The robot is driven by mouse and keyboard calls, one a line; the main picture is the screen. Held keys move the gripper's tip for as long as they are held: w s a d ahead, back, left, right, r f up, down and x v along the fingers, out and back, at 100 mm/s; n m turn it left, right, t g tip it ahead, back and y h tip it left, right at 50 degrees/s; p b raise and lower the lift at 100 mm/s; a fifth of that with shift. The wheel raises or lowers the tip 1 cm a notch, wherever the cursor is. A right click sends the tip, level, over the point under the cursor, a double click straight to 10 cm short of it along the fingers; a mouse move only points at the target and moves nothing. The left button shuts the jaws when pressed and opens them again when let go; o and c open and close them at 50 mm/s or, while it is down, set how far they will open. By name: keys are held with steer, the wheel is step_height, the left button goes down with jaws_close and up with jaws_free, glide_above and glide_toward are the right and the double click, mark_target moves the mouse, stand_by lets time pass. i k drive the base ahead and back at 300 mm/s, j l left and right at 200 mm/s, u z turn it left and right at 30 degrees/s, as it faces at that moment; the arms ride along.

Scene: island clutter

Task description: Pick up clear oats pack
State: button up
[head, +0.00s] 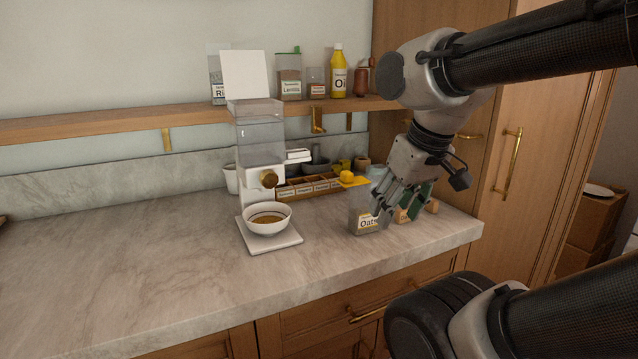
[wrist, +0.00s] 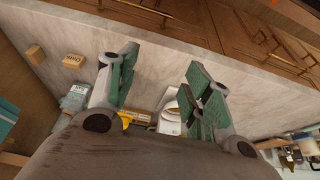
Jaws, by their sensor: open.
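The clear oats pack (head: 359,213) stands on the counter in the head view, a see-through container with a white label reading "Oats" low on its front. My gripper (head: 391,208) is open and points down beside the pack. Its fingers overlap the pack's right edge in the picture; I cannot tell whether they touch it. In the wrist view my open gripper (wrist: 163,82) has green-padded fingers spread apart, with bare counter visible between them. I cannot make out the oats pack for certain in that view.
A white dispenser (head: 262,150) with a bowl (head: 268,218) stands left of the pack. A wooden divided box (head: 308,187) lies behind it. Small wooden blocks (wrist: 35,54) are close by. A shelf (head: 110,122) holds jars and bottles. The left counter (head: 120,240) is clear.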

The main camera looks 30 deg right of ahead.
mark_target(361, 222)
steer(key=j+z, duration=0.75)
steer(key=j, duration=0.15)
steer(key=j+z, duration=0.4)
steer(key=k+j+z, duration=0.15)
steer(key=j+z, duration=0.2)
steer(key=j, duration=0.1)
